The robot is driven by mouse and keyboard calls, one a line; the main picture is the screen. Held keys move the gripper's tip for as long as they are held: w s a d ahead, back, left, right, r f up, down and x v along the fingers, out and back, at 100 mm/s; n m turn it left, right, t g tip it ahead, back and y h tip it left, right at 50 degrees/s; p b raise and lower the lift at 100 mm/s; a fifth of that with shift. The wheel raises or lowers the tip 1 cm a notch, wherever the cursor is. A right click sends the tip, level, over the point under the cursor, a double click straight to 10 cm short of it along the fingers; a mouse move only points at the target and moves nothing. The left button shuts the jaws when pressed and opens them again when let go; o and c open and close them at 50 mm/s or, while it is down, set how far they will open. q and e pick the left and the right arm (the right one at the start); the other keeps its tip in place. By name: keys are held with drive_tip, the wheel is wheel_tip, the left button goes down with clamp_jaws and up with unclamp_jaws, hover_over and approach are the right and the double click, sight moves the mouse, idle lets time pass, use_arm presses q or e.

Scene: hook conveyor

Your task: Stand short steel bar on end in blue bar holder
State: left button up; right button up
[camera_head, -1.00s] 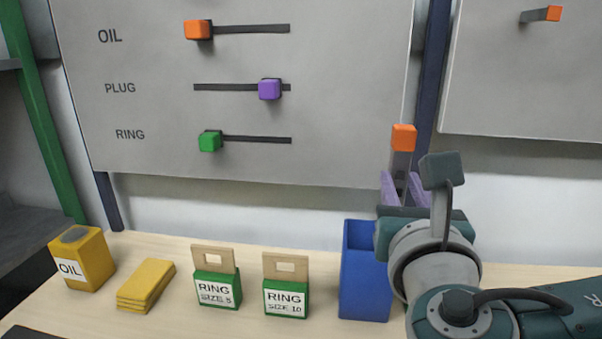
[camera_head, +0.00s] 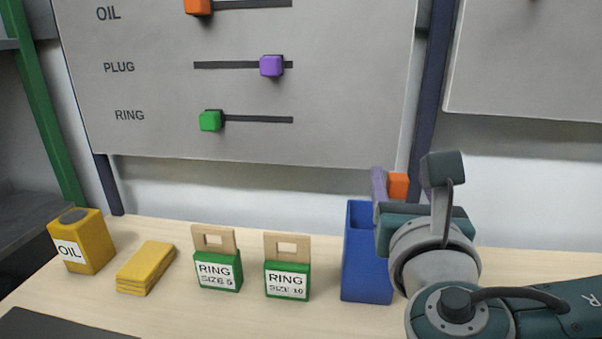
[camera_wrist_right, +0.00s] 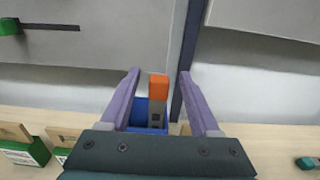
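The short steel bar (camera_wrist_right: 158,105) is grey with an orange end. In the right wrist view it stands upright with its lower part inside the blue bar holder (camera_wrist_right: 138,113). The orange end (camera_head: 398,185) shows above the holder in the head view; the rest of the bar is hidden there. The blue holder (camera_head: 367,265) stands upright on the table, partly behind my right arm. My right gripper (camera_wrist_right: 160,76) is open, its purple fingers on either side of the bar with a gap on each side. My left gripper is in neither view.
Two green ring boxes (camera_head: 218,272) (camera_head: 287,280), a yellow stack (camera_head: 147,267) and an oil can (camera_head: 82,242) stand left of the holder. A grey panel with sliders (camera_head: 240,90) rises behind. The table right of my arm looks mostly clear.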

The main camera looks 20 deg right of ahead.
drive_tip(key=v, duration=1)
drive_tip(key=shift+w+f, duration=0.1)
idle(0.7)
